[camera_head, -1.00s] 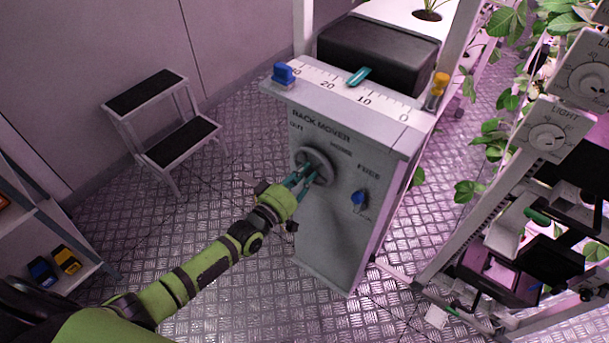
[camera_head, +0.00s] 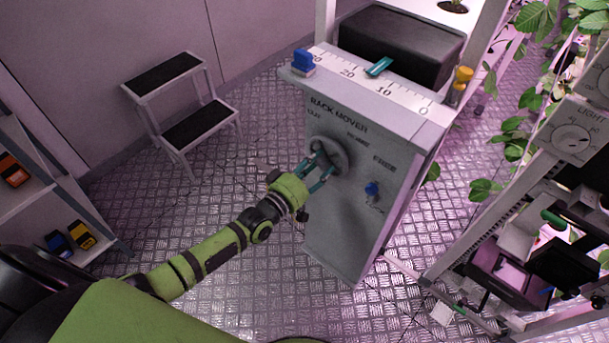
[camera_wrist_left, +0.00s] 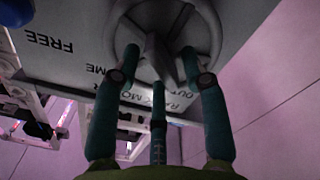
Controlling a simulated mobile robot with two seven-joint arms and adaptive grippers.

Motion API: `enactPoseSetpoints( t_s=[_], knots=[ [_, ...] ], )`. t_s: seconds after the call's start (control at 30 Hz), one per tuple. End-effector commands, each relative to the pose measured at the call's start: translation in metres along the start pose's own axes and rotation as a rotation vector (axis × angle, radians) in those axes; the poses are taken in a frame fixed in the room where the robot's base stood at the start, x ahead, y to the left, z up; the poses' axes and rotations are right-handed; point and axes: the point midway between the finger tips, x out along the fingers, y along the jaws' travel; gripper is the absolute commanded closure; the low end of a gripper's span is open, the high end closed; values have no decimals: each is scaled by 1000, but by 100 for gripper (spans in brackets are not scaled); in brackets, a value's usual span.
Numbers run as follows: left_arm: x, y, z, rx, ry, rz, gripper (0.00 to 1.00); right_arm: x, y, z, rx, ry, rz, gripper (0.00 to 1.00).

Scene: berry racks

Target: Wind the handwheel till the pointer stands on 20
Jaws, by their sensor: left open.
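The handwheel (camera_head: 343,153) is a grey wheel on the front of the grey rack mover cabinet (camera_head: 345,235). My left gripper (camera_head: 325,170) is open at the wheel, its teal fingers apart. In the left wrist view, the fingers (camera_wrist_left: 160,65) stand on either side of a grey spoke of the wheel (camera_wrist_left: 215,12); I cannot tell whether they touch it. The teal pointer (camera_head: 379,66) stands between 10 and 20 on the white scale (camera_head: 405,95) on top of the cabinet. My right gripper is not in view.
A blue knob (camera_head: 372,189) sits right of the wheel. A step stool (camera_head: 180,105) stands left; a plant rack is at right. Floor between stool and cabinet is clear.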

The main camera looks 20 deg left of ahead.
Motion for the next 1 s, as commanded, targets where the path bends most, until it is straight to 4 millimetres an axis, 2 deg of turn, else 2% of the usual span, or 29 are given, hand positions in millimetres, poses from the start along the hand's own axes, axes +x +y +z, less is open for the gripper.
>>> enactPoseSetpoints(
  t_s=[0.3,0.5,0.7,1.0],
  knots=[
    [-65,-1,1,-1,-4,-3,56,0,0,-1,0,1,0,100],
    [-98,-1,0,0,-2,-2,56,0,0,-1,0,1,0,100],
    [-112,0,0,0,-1,-1,56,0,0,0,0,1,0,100],
    [-112,0,0,3,0,0,56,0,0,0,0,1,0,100]
  ],
)
